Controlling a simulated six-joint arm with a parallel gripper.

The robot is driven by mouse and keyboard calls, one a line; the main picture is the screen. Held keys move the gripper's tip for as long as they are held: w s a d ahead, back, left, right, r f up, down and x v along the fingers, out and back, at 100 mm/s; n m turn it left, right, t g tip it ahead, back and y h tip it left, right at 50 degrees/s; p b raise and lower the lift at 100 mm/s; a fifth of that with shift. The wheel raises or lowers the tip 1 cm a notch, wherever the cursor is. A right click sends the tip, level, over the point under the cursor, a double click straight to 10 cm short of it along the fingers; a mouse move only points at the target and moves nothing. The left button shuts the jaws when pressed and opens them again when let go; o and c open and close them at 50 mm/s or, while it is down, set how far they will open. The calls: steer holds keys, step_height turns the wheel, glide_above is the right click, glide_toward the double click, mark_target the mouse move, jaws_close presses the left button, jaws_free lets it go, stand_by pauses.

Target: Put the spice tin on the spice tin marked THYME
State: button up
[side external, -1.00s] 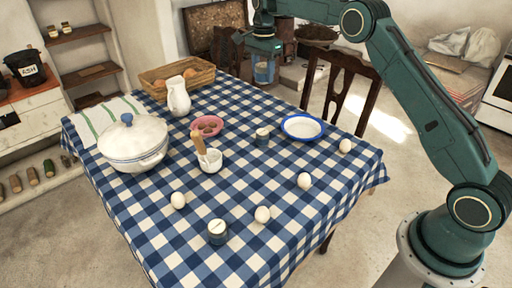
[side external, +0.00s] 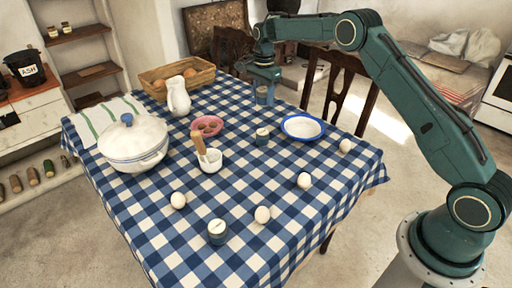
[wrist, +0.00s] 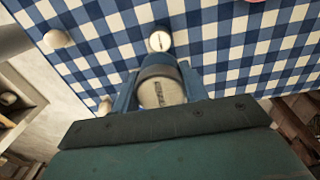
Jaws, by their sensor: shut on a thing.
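My gripper (side external: 264,88) is shut on a blue-grey spice tin (side external: 265,97) near the table's back edge. In the wrist view the held tin's pale lid (wrist: 162,93) sits between my fingers, with lettering too blurred to read. I cannot tell its exact height over the table. Another spice tin (side external: 262,137) with a pale top stands upright, left of the enamel dish. A third spice tin (side external: 217,232) stands near the front edge. A tin with a dark-marked pale lid (wrist: 160,42) shows beyond the held one in the wrist view. I cannot read THYME on any tin.
A blue-rimmed white dish (side external: 303,127), several eggs (side external: 304,180), a mortar (side external: 210,161) with pestle, and a pink bowl (side external: 208,124) stand on the checked cloth. A white pot (side external: 133,144), jug (side external: 178,96) and basket (side external: 177,75) are left. Chairs stand behind.

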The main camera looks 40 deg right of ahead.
mark_target(263, 132)
steer(key=shift+f, duration=5.65)
steer(key=shift+f, duration=0.15)
steer(key=o, duration=1)
step_height(263, 132, up, 11)
steer(key=shift+r, duration=0.65)
steer(key=shift+r, duration=0.1)
